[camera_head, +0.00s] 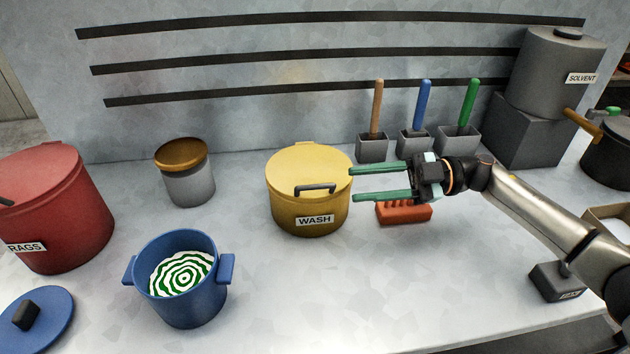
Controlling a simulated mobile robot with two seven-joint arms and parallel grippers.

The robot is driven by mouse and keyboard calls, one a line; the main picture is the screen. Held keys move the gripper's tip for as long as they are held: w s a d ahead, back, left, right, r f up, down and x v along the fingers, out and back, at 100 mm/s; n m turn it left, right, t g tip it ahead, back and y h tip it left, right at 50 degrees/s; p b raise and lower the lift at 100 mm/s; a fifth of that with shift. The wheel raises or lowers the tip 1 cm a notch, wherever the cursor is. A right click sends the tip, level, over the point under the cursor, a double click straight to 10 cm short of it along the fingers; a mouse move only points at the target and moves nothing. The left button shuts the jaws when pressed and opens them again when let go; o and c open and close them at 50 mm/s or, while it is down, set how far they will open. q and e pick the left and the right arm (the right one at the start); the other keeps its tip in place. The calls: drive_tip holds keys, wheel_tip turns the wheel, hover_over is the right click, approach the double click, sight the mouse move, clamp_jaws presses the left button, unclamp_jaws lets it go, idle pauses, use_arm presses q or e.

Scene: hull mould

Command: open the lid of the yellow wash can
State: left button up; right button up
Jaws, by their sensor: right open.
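The yellow wash can (284,205) stands upright near the middle of the bench, with a white WASH label on its front. Its yellow lid (306,164) lies shut on top, and a dark bar handle (315,188) shows at the lid's front edge. My right gripper (352,185) comes in from the right. Its two green fingers are apart and empty, with their tips pointing left at the can's right side, close to the lid's rim. Whether they touch the can I cannot tell. My left gripper does not show.
An orange-red block (404,213) lies below my right gripper. Grey holders with handled tools (372,148) stand behind it. A blue pot (190,304) stands front left, its blue lid (50,318) beside it. A red rags can (65,215) and a small jar (188,187) stand left. Bench front centre is clear.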

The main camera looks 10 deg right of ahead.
sight(330, 186)
drive_tip(key=a, duration=0.8)
drive_tip(key=shift+a, duration=0.4)
clamp_jaws()
drive_tip(key=shift+w, duration=0.1)
idle(0.8)
